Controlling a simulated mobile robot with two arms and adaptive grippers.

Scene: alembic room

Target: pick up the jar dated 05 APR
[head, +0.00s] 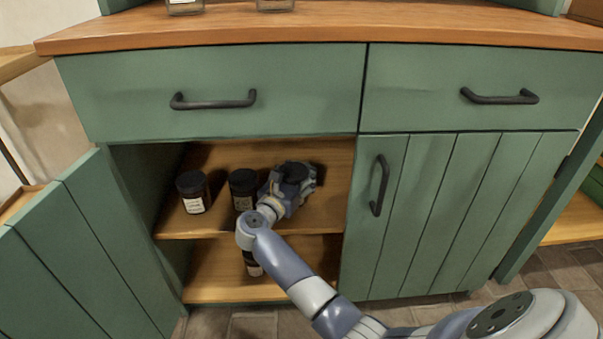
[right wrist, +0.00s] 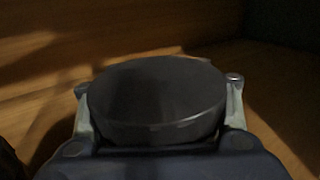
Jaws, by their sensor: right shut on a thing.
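My right gripper (head: 292,187) reaches into the open left compartment of the green cabinet and is shut on a black-lidded jar (head: 293,172) at the upper shelf. In the right wrist view the jar's black lid (right wrist: 158,92) sits between the two fingers; its label is hidden. Two other dark jars with black lids stand on the same shelf: a left jar (head: 193,192) and a middle jar (head: 242,188), both with pale labels too small to read. Another jar (head: 252,264) on the lower shelf is partly hidden by my arm. My left gripper is not in view.
The left cabinet door (head: 85,250) stands open; the right door (head: 450,210) is closed. Two drawers with black handles sit above. The upper shelf (head: 222,223) has a bare front edge. Jars stand on the wooden top (head: 330,30).

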